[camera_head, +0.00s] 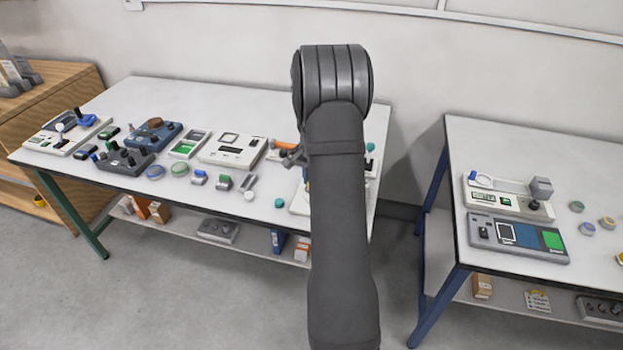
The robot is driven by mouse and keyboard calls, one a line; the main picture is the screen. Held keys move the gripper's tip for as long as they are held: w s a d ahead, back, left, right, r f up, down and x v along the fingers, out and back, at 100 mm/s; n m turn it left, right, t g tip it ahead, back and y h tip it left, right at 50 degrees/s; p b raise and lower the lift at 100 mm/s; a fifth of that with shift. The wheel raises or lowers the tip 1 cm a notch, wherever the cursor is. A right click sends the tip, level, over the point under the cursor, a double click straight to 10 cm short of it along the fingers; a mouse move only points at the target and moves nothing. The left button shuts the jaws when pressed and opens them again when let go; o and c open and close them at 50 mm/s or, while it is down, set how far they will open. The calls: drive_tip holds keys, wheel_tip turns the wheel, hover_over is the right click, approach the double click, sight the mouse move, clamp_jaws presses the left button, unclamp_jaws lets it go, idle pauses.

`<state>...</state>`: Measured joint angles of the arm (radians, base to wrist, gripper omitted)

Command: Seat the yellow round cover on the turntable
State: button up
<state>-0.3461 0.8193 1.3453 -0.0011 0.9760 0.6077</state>
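I cannot single out the yellow round cover with certainty. Small round pieces with yellowish tones lie on the right table, one (607,223) near its right side and another (620,258) cut by the picture edge. I cannot identify the turntable for sure; a brown round disc (155,122) sits on a blue device (153,135) on the left table. My arm covers part of a light device at that table's right end.
The left table (240,99) holds several devices and small round pieces along its front. The right table (520,145) holds a grey panel (517,237) and a white scale-like device (507,198); its back is clear. A floor gap separates the tables. A wooden cabinet (50,100) stands far left.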

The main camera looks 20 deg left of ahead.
drive_tip(key=shift+f, duration=0.5)
idle(0.4)
drive_tip(key=o, duration=1)
drive_tip(key=shift+o, duration=0.2)
drive_tip(key=shift+r, duration=0.1)
wheel_tip(320, 180, up, 17)
drive_tip(key=shift+r, duration=0.1)
wheel_tip(320, 180, down, 17)
drive_tip(key=shift+f, duration=0.2)
